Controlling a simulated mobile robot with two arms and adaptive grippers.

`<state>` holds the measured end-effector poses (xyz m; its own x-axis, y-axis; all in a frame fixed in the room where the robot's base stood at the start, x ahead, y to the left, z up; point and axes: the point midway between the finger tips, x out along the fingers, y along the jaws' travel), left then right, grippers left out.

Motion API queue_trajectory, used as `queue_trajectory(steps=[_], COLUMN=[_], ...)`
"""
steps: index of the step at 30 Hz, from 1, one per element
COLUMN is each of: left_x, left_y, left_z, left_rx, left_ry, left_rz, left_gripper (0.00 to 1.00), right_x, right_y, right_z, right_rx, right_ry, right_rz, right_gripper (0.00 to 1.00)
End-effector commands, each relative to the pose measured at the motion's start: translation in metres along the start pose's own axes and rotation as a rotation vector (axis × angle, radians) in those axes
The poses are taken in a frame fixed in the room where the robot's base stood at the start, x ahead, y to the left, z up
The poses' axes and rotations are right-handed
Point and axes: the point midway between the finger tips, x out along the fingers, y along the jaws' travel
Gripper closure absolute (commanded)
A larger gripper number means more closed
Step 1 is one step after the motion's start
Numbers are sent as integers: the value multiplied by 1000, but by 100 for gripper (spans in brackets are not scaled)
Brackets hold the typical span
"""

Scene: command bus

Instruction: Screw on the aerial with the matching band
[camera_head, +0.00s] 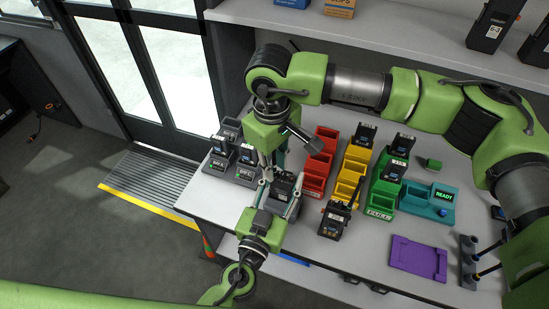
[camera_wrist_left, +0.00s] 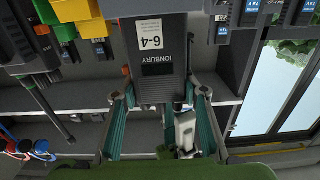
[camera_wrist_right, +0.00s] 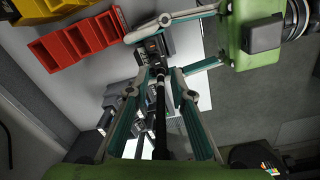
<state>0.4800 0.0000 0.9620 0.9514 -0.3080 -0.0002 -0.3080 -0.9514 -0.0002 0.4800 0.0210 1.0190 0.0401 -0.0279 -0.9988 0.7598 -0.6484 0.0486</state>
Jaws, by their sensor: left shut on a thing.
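A dark radio (camera_head: 284,186) is held upright over the table's left front corner. My left gripper (camera_head: 275,202) is shut on it; in the left wrist view the radio (camera_wrist_left: 163,55) shows a white 6-4 label between the fingers. My right gripper (camera_head: 272,168) points down just above this radio. In the right wrist view a thin black aerial (camera_wrist_right: 161,105) runs between its narrowly converging fingers (camera_wrist_right: 160,75), its far end at the radio top (camera_wrist_right: 152,48). I cannot tell whether the fingers touch the aerial. Its band is not visible.
Red (camera_head: 319,165), yellow (camera_head: 350,182) and green (camera_head: 382,199) bins stand behind; some hold radios. Another radio (camera_head: 333,222) with an aerial stands to the right. A purple tray (camera_head: 418,259), an aerial stand (camera_head: 468,262) and a teal READY tray (camera_head: 437,207) lie further right.

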Motion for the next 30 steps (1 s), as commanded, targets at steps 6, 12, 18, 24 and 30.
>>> queue_trajectory(steps=[6, 12, 18, 24, 30], left_x=[0, 0, 0, 0, 0], left_y=[0, 0, 0, -1, -2], left_z=[0, 0, 0, 0, 0], left_rx=[0, 0, 0, 0, -1], left_ry=[0, 0, 0, 0, 0], left_rz=[-1, -1, -1, -2, -4], left_gripper=[100, 100, 100, 100, 100], right_x=[0, 0, 0, 0, 0], right_y=[0, 1, 1, 1, 0], right_z=[0, 0, 0, 0, 1], right_rx=[1, 1, 38, 319, 678], right_ry=[0, 1, 1, 0, -5], right_rz=[0, 1, 2, 0, -5], right_gripper=[84, 100, 100, 100, 100])
